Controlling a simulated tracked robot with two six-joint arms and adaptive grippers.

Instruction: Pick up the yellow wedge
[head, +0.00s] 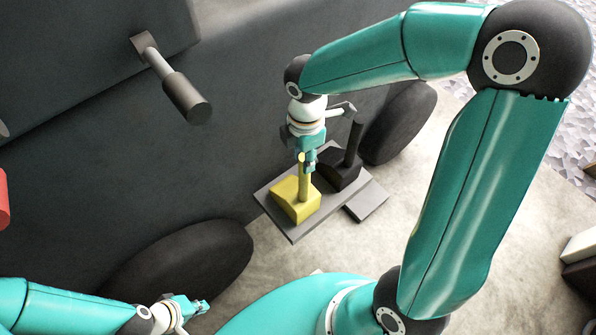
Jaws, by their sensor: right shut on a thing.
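The yellow wedge (294,204) has a blocky body with an upright post and sits on or just over a grey plate (272,215); I cannot tell if it touches the plate. My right gripper (308,165) comes down from above and is shut on the post of the yellow wedge. My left gripper (200,307) is at the bottom left, apart from the wedge; its jaws are too small to judge.
A black wedge (340,172) with a similar post stands on the plate close behind the yellow one. The dark hull (150,150) fills the left, with a jutting cylinder (186,98) and wheels (185,265).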

